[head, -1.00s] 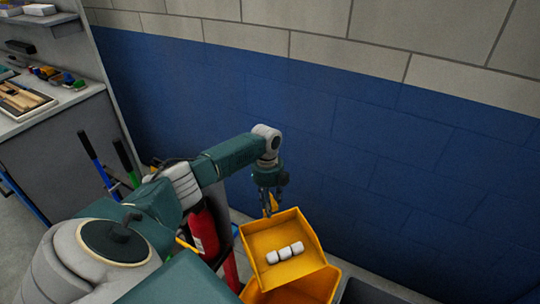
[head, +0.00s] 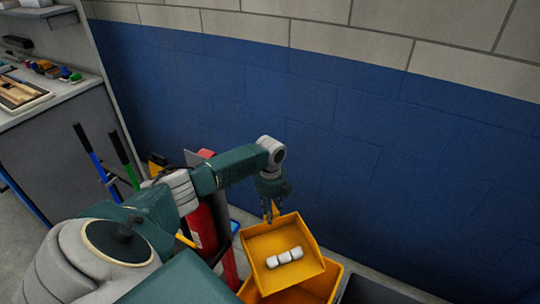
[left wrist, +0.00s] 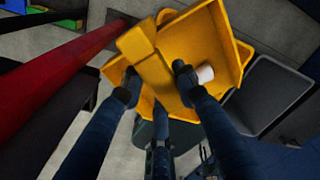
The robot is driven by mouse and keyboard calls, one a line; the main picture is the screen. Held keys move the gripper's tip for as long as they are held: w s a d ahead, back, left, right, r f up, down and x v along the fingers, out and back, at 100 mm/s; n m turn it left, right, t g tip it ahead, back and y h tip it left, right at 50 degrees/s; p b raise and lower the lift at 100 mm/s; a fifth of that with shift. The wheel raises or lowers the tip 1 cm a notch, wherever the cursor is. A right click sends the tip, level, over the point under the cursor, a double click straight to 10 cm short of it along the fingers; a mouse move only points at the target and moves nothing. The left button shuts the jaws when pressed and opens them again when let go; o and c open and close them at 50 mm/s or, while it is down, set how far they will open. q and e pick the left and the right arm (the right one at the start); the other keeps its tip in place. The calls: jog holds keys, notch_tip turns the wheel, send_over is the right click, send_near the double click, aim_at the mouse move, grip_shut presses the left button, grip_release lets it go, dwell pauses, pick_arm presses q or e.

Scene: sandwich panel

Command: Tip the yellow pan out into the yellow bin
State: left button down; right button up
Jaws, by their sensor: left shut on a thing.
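The yellow pan (head: 259,245) is a shallow square tray in the head view. It is held above the yellow bin (head: 326,288) and hides much of the bin's opening. Several white pieces (head: 285,257) lie in a row inside the pan; one white piece (left wrist: 205,74) shows in the left wrist view. My left gripper (head: 271,212) is shut on the pan's handle at the pan's far side. In the left wrist view its dark fingers (left wrist: 156,78) are on either side of the yellow handle (left wrist: 142,48). The pan looks slightly tilted. My right gripper is not in view.
A dark grey bin (head: 372,292) stands right of the yellow bin. A red fire extinguisher (head: 204,228) stands left of it, near blue (head: 92,153) and green (head: 124,157) handles. The blue wall (head: 400,170) is close behind. A workbench (head: 55,118) is at the left.

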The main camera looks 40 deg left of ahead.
pick_arm(q)
jog(key=shift+s+d+r+t+y+p, duration=0.15)
jog(key=shift+s+d+r+y+p, duration=0.15)
jog(key=shift+d+p, duration=0.6)
jog(key=shift+s+d+r+t+y+p, duration=0.15)
jog(key=shift+s+d+r+y+p, duration=0.15)
jog(key=shift+p, duration=1.05)
jog(key=s+d+t+y, duration=0.2)
jog(key=s+d+y, duration=0.2)
jog(key=d, duration=0.6)
jog(key=s+d+r+t+y, duration=0.1)
jog(key=s+d+y, duration=0.4)
jog(key=d, duration=0.5)
jog(key=shift+s+d+t+y, duration=0.15)
jog(key=shift+t+y, duration=0.35)
jog(key=shift+t, duration=0.3)
